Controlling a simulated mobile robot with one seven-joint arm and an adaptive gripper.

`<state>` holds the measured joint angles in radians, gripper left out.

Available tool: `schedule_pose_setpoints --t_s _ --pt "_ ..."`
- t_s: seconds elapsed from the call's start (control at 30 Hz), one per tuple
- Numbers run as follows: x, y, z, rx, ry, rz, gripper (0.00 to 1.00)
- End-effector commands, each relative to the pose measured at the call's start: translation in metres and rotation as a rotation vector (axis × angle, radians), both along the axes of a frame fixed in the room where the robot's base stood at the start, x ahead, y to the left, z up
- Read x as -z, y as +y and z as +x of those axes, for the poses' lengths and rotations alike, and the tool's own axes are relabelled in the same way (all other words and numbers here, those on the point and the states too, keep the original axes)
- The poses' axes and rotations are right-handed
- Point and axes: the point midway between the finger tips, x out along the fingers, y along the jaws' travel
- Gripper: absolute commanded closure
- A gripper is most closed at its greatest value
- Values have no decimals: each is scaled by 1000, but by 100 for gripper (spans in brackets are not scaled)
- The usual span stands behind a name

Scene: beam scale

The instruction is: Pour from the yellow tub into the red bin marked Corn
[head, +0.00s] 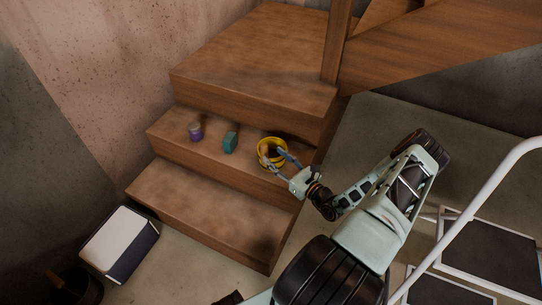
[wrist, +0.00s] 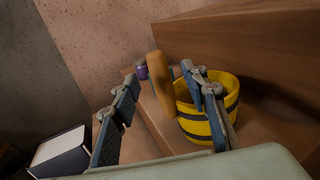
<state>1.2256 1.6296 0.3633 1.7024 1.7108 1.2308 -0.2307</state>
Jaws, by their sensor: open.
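The yellow tub (head: 262,146) stands upright on the middle wooden step, near its right end. In the wrist view the tub (wrist: 229,88) has dark bands and a tan handle (wrist: 159,88) on its left side. My gripper (head: 274,160) is open at the tub. In the wrist view the handle shows between the two fingers of my gripper (wrist: 160,76), and the right finger overlaps the tub. I cannot tell whether either finger touches it. The tub's contents are hidden. No red bin marked Corn shows in either view.
A teal box (head: 230,142) and a purple jar (head: 195,131) stand left of the tub on the same step. A white-topped box (head: 118,238) is on the floor at lower left. A white-framed step stool (head: 480,250) stands at right. The lowest step (head: 210,205) is bare.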

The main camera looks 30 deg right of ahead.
Motion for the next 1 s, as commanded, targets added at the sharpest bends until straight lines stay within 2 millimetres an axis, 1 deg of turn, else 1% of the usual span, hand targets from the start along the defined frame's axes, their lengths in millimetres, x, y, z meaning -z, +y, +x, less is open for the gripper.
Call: schedule_pose_setpoints --t_s 0.03,0.27,0.4,0.5,0.6,0.77,1.0 --pt "1 3 7 -2 0 0 59" --pt "3 9 24 -2 0 1 59" --pt "7 16 45 -3 0 0 59" --pt "5 19 57 -3 0 -1 59" --pt "5 20 62 -2 2 -1 59" --pt "4 19 62 -2 2 -1 59" --pt "4 19 61 -2 1 0 85"
